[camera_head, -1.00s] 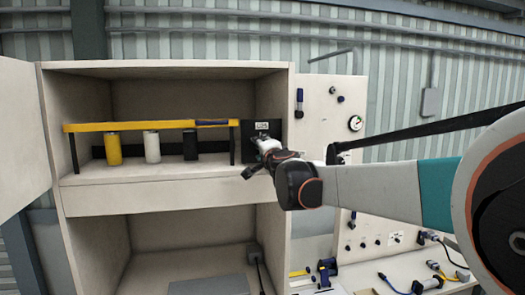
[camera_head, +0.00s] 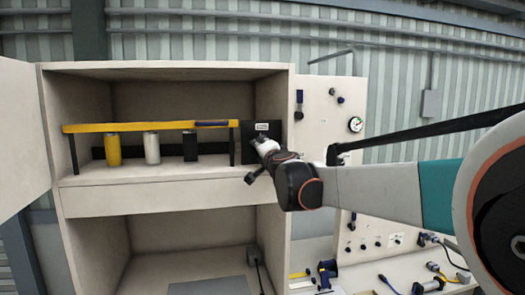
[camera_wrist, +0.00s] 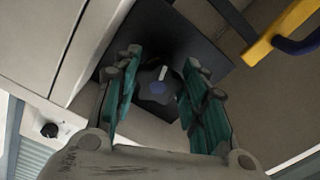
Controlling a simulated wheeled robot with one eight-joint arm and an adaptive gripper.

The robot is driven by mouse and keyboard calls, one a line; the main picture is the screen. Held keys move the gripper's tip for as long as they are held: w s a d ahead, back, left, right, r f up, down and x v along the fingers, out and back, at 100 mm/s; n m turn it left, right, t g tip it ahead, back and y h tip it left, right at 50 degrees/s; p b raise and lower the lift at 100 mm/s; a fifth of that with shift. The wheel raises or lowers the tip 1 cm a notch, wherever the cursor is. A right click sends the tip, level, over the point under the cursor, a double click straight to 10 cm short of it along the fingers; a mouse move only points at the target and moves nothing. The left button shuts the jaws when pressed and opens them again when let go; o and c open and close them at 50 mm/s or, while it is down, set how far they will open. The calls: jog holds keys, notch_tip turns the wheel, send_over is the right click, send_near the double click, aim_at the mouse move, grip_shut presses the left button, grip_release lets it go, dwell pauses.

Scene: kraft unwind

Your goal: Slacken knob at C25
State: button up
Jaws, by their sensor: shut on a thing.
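A dark knob (camera_wrist: 158,92) with a white pointer mark and a bluish centre sits on a black panel (camera_wrist: 160,35) in the wrist view. In the head view the black panel (camera_head: 274,133) stands at the right end of the cabinet's upper shelf, with a small white label (camera_head: 262,126) whose text I cannot read. My gripper (camera_head: 262,148) is at the front of this panel and hides the knob there. In the wrist view the green-padded fingers of my gripper (camera_wrist: 163,75) stand on both sides of the knob, shut on it.
A yellow bar (camera_head: 150,126) with a blue grip (camera_head: 212,124) spans the shelf left of the panel. Yellow (camera_head: 114,150), white (camera_head: 152,147) and black (camera_head: 190,145) cylinders stand under it. An open door (camera_head: 22,140) is at left. A pegboard with a gauge (camera_head: 355,124) is at right.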

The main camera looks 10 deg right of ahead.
jog(key=o, duration=0.7)
jog(key=shift+r, duration=0.1)
jog(key=o, duration=0.4)
jog(key=shift+w, duration=0.3)
jog(key=shift+s, duration=0.35)
jog(key=s, duration=1.2)
jog(key=s+a+f+n+g+y+b, duration=0.25)
jog(key=s+f+n+b, duration=0.4)
jog(key=f, duration=0.65)
jog(key=s+a+f+n+g+y+b, duration=0.2)
jog(key=s+a+f+n+b, duration=0.15)
jog(key=s+f+b, duration=0.75)
jog(key=s+d+f+n+g+h+b, duration=0.1)
jog(key=s+f, duration=0.4)
jog(key=f, duration=0.5)
jog(key=s+d+f+n+g+h+b, duration=0.1)
jog(key=s+d+f+g+h+b, duration=0.1)
jog(key=s+f, duration=0.4)
jog(key=s+d+f+n+g+h+b, duration=0.1)
jog(key=s+d+f+g+b, duration=0.2)
jog(key=f, duration=1.1)
jog(key=shift+s+d+f+b, duration=0.3)
jog(key=shift+s+f+b, duration=0.1)
jog(key=shift+s+b, duration=0.8)
